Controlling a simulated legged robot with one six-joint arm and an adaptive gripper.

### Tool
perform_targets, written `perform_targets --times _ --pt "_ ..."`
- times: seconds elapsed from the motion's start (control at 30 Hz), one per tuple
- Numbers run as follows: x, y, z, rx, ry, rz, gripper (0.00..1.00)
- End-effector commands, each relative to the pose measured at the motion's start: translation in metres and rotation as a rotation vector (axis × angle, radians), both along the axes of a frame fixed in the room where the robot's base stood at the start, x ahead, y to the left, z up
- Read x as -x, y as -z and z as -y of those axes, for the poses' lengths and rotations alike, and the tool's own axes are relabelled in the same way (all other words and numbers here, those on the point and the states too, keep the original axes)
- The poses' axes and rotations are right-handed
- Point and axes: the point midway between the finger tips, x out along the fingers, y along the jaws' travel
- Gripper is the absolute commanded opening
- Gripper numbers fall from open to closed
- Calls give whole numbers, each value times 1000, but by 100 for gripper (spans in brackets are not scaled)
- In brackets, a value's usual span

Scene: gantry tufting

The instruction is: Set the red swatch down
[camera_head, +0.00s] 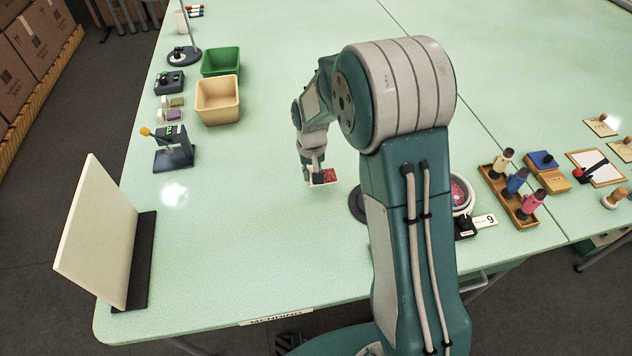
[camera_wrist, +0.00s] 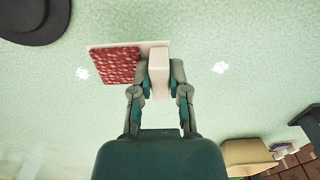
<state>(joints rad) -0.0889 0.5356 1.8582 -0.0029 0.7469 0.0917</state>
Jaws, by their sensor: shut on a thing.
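The red swatch (camera_head: 328,176) is a small red patterned square on a pale backing with a cream block at one end. It also shows in the wrist view (camera_wrist: 114,65). My gripper (camera_head: 314,172) is shut on the swatch's cream block, and its two fingers (camera_wrist: 159,82) press on either side of it. The swatch is close to the green tabletop (camera_head: 260,230). I cannot tell whether it touches the table.
A tan bin (camera_head: 218,101) and a green bin (camera_head: 221,62) stand at the left. A cream upright board (camera_head: 95,232) stands at front left. A bottle rack (camera_head: 511,194) is at the right. The table around the swatch is clear.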

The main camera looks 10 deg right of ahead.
Motion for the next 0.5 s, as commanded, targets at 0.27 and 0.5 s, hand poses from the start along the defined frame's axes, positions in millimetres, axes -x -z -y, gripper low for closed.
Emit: perform_targets --times 0.27,0.5 --pt "1 27 11 0 0 -5 0" --pt "0 43 11 0 -1 1 0"
